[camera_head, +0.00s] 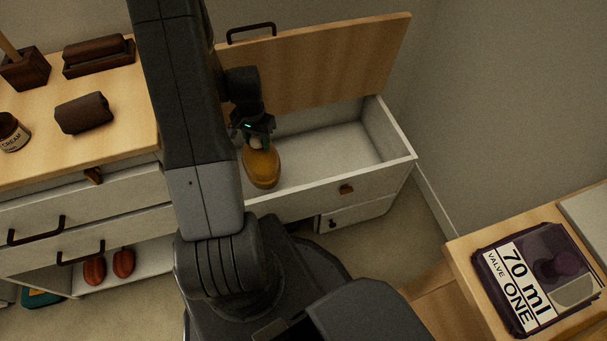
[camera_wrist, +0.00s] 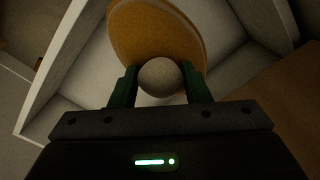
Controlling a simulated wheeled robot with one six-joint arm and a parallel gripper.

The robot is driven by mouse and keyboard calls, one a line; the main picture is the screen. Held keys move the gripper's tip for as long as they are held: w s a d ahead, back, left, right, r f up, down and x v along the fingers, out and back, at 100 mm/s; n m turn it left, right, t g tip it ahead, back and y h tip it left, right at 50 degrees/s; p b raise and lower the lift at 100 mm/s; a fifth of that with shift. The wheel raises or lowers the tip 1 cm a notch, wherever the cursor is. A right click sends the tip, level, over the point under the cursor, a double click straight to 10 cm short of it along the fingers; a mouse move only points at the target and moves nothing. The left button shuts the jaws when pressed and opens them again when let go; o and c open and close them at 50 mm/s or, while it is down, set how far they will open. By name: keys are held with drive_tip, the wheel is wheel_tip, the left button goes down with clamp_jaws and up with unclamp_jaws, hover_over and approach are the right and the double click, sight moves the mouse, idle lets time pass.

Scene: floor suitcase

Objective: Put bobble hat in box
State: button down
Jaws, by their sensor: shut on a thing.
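The bobble hat (camera_head: 262,167) is mustard yellow with a pale round bobble. My gripper (camera_head: 257,139) is shut on the bobble, and the hat hangs from it over the left part of the open white box (camera_head: 385,182). In the wrist view, the green fingers of my gripper (camera_wrist: 160,85) stand on both sides of the grey-white bobble (camera_wrist: 160,77), with the yellow hat (camera_wrist: 155,30) beyond. The box's pale inside and rim (camera_wrist: 50,85) show around the hat. I cannot tell whether the hat touches the box floor.
The box's wooden lid (camera_head: 330,65) stands raised at the back. A wooden-topped dresser (camera_head: 130,135) at the left holds brown rolls (camera_head: 84,112) and a jar (camera_head: 12,132). A labelled purple case (camera_head: 535,275) lies on the surface at the lower right. The box's right part is empty.

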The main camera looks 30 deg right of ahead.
drive_tip(key=w+f+b, duration=0.2)
drive_tip(key=f, duration=0.6)
drive_tip(key=w+d+f+b, duration=0.1)
drive_tip(key=w+f+b, duration=0.1)
drive_tip(key=f, duration=0.7)
drive_tip(key=shift+b, duration=0.75)
drive_tip(key=c, duration=0.8)
unclamp_jaws()
drive_tip(key=shift+s, duration=0.1)
drive_tip(key=shift+o, duration=0.2)
wheel_tip(320, 180, up, 12)
drive_tip(key=p, duration=0.3)
drive_tip(key=shift+p, duration=0.3)
